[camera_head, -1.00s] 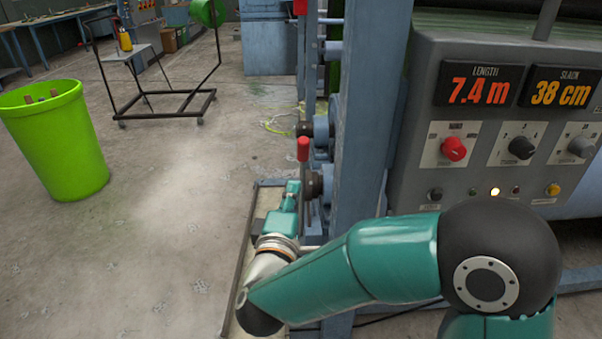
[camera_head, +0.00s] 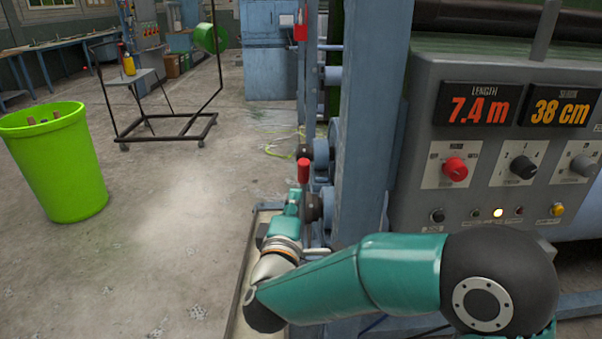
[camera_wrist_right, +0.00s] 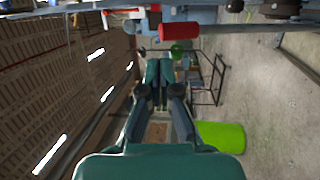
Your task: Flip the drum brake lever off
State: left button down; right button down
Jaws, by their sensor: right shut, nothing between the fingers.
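The drum brake lever is a thin upright rod with a red grip (camera_head: 304,171), standing beside the blue frame in the head view. The red grip also shows near the top of the right wrist view (camera_wrist_right: 179,30). My right gripper (camera_head: 292,199) is shut and empty, just left of the lever rod and below the red grip. In the right wrist view its fingers (camera_wrist_right: 160,72) are together, with the red grip apart from them. Whether any part of the gripper touches the rod I cannot tell. My left gripper is not in view.
A blue steel post (camera_head: 357,130) stands right of the lever. A grey control panel (camera_head: 415,185) with displays and knobs is at the right. A green bin (camera_head: 60,165) and a wheeled black frame (camera_head: 165,138) stand at the left. The floor between is open.

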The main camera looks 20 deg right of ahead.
aim_at(302, 165)
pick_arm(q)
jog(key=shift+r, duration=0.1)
pick_arm(e)
jog(key=x, duration=0.9)
